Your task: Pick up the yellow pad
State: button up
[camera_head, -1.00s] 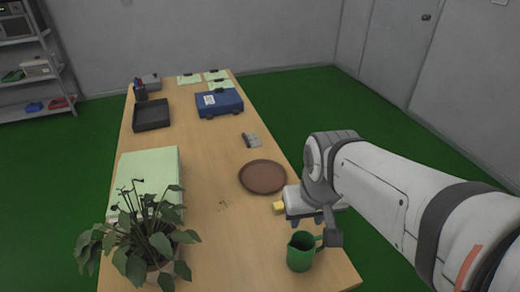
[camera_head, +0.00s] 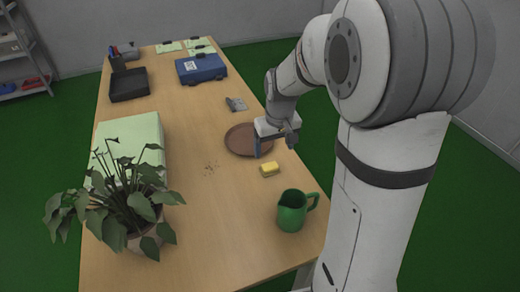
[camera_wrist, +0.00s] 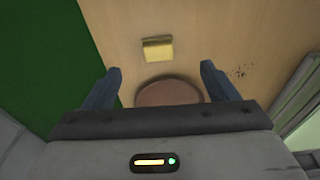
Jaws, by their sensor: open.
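The yellow pad (camera_head: 269,169) is a small yellow block lying on the wooden table, between the brown round plate and the green jug. In the wrist view the yellow pad (camera_wrist: 157,48) lies ahead of the fingers, roughly centred between them and apart from them. My gripper (camera_head: 272,145) hangs over the right edge of the brown plate, behind the pad in the head view.
The brown plate (camera_head: 239,142) lies beneath my gripper. A green jug (camera_head: 291,212) stands near the table's front right. A potted plant (camera_head: 130,205) and a pale green box (camera_head: 130,140) fill the left side. Dark specks (camera_head: 211,167) lie mid-table. The table (camera_head: 215,220) is bare at the front centre.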

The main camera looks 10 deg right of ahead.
aim_at(270, 166)
jog(key=w+f, duration=0.1)
jog(key=f, duration=0.1)
jog(key=w+f, duration=0.2)
jog(key=shift+w+b, duration=0.15)
jog(key=shift+b, duration=0.2)
jog(key=f, duration=0.8)
jog(key=shift+w+b, duration=0.3)
jog(key=shift+w, duration=0.05)
jog(key=shift+r, duration=0.1)
jog(key=c, duration=1.1)
